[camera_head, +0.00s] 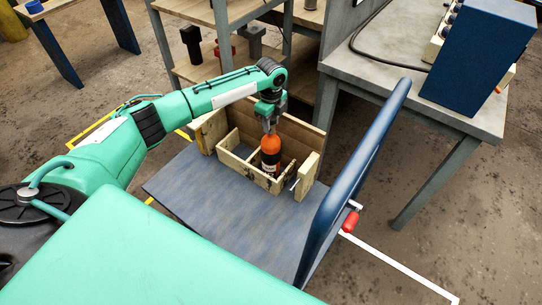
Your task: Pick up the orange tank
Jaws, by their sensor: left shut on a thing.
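The orange tank (270,146) stands upright in a wooden crate (250,172) on a grey platform. It has an orange top and a dark band lower down. My left gripper (269,128) points down and is shut on the top of the tank. The tank's lower part is partly hidden by the crate's front wall. I cannot see its base clearly. My right gripper is not in view.
A workbench (400,92) with a blue box (483,55) stands at the right. Wooden shelves (190,72) stand behind. The platform's front is clear.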

